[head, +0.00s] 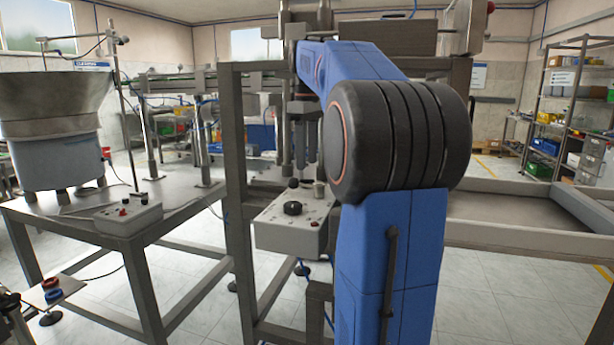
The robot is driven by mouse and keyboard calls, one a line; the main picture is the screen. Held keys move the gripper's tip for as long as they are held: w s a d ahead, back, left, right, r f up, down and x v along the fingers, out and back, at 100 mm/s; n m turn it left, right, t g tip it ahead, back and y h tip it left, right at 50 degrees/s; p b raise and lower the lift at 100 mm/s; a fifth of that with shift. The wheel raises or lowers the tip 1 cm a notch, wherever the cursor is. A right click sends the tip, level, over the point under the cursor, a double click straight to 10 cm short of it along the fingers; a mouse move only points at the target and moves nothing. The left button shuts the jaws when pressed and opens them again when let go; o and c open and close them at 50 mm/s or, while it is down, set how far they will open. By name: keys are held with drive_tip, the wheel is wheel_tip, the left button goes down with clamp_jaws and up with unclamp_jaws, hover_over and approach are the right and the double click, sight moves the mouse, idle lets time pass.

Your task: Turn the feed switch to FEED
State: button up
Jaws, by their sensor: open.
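A grey control box (283,236) is fixed to the machine frame in the middle of the head view. It carries a black rotary knob (292,208) and several small buttons. Its labels are too small to read, so I cannot tell which control is the feed switch or where it points. My blue arm stands in front and hides the box's right side. My gripper (305,166) hangs fingers-down from the wrist, above the back of the box. It looks open and empty, apart from the knob. Machine parts behind blur its outline.
A frame post (237,180) stands just left of my gripper. A shelf rack (575,105) stands far right.

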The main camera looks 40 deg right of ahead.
sight(307, 183)
drive_tip(key=shift+f, duration=2.9)
drive_tip(key=c, duration=1.1)
